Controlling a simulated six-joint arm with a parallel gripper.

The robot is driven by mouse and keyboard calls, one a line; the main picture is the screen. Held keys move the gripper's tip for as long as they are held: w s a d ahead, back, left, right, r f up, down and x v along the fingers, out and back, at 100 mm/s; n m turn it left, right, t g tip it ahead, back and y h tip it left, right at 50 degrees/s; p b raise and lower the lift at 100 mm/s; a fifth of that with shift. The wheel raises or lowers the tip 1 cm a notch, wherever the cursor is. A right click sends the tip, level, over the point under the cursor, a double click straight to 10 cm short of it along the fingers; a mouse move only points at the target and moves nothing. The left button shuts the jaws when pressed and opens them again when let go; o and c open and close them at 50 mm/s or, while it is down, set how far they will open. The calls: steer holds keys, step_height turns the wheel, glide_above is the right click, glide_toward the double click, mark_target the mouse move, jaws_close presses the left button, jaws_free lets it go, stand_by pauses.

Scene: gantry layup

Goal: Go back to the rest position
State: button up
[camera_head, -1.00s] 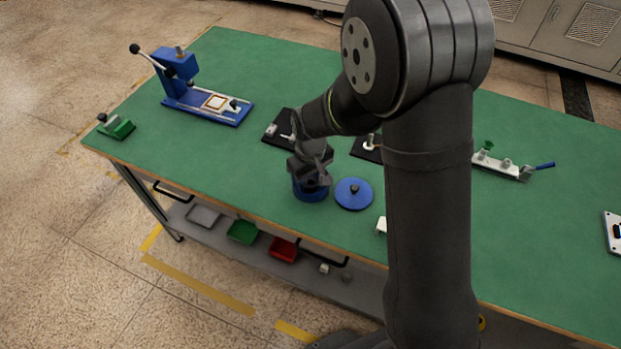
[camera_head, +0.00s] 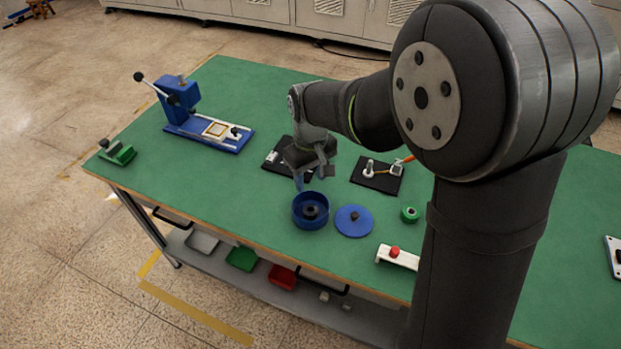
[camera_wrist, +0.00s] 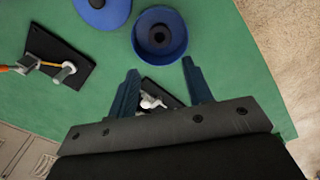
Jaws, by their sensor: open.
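My gripper (camera_head: 312,181) hangs above the green table (camera_head: 262,215), just behind and above a round blue pot (camera_head: 311,222) in the head view. In the wrist view my gripper (camera_wrist: 160,80) has its two blue fingers spread wide with nothing between them. The blue pot (camera_wrist: 161,53) lies beyond the fingertips there, with a dark piece inside it. A blue lid (camera_head: 353,221) with a dark knob lies flat beside the pot; part of it shows at the top of the wrist view (camera_wrist: 103,8).
A blue press (camera_head: 180,100) stands at the back left and a small green clamp (camera_head: 117,152) at the left edge. A black plate with fittings (camera_head: 378,176), a green ring (camera_head: 410,214) and a white block with red button (camera_head: 397,257) lie to the right. A black plate (camera_head: 272,166) is behind my gripper.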

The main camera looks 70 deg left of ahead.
mark_target(311, 208)
steer(key=shift+f, duration=0.1)
step_height(311, 208, down, 12)
steer(key=shift+f, duration=0.25)
step_height(311, 208, up, 3)
steer(key=shift+f, duration=0.1)
steer(key=shift+r, duration=0.65)
steer(key=shift+f, duration=0.1)
